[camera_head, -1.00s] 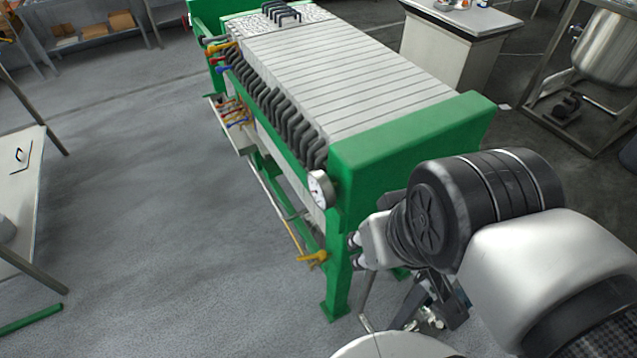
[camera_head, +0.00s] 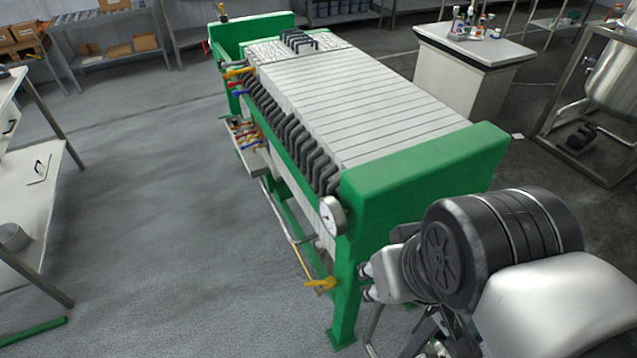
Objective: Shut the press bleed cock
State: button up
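The green-framed filter press (camera_head: 430,165) with its pale plate pack fills the middle of the view. A yellow lever handle (camera_head: 322,283) sits low on its near left side, beside the front leg, at the end of a thin pipe. At the far left end are more small levers: a yellow one (camera_head: 240,72), a red one (camera_head: 233,84) and a blue one (camera_head: 238,94). I cannot read which is the bleed cock. My gripper (camera_head: 437,340) shows only in part at the bottom edge, right of the near leg and apart from the levers. Its fingertips are hidden.
A round gauge (camera_head: 332,215) sticks out at the press's near corner. A white table (camera_head: 35,200) stands at the left. The grey floor between is clear.

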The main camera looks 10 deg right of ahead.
aim_at(317, 283)
jog(key=k+j+u, duration=0.15)
jog(key=j, duration=0.3)
jog(key=j+u, duration=0.15)
jog(key=j, duration=0.3)
jog(key=k+j+u, duration=0.1)
jog(key=j, duration=0.35)
